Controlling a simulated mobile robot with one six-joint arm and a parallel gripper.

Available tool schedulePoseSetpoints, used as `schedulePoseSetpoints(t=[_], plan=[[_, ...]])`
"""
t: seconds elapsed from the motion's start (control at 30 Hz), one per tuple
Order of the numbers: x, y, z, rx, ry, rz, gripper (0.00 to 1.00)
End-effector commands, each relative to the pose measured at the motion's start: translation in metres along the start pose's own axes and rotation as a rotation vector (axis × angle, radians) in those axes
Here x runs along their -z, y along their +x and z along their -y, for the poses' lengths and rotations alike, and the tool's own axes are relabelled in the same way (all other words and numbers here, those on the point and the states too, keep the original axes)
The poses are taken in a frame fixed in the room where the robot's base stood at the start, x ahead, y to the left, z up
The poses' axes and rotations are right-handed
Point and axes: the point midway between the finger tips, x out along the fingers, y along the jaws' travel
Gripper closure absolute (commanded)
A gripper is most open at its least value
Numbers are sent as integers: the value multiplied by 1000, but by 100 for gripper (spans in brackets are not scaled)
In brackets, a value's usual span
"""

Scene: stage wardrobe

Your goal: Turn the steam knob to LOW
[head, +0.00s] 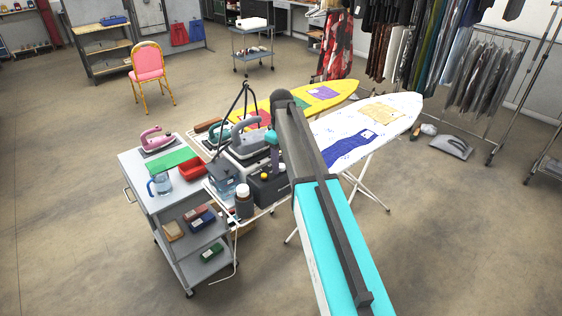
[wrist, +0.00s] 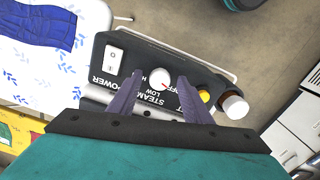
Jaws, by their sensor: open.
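The steam knob (wrist: 158,77) is a small white round knob on a dark control panel (wrist: 140,50) in the wrist view. A thin red pointer on it points to the lower right, toward the lettering that reads OFF. The words STEAM and LOW are printed just below the knob. My gripper (wrist: 160,80) is open, with one purple finger on each side of the knob; I cannot tell whether they touch it. In the head view the dark steam unit (head: 268,188) sits beneath my arm, and the knob is not distinguishable there.
A white power switch (wrist: 114,58) is left of the knob. A yellow button (wrist: 205,95) and a white-capped bottle (wrist: 235,106) are at the right. Close by stand an iron (head: 248,138), a grey cart (head: 178,205) and a white ironing board (head: 400,105).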

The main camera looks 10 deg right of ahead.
Motion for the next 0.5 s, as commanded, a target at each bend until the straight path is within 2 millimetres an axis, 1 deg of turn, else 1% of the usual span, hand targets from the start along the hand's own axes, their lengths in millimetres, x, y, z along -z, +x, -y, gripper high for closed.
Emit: schedulePoseSetpoints(t=[0.13,0.17,0.3,0.4,0.5], plan=[[0,0,0,0,0,0,55],[0,0,0,0,0,0,59],[0,0,0,0,-1,0,82],[0,0,0,0,-1,0,96],[0,0,0,0,0,0,96]])
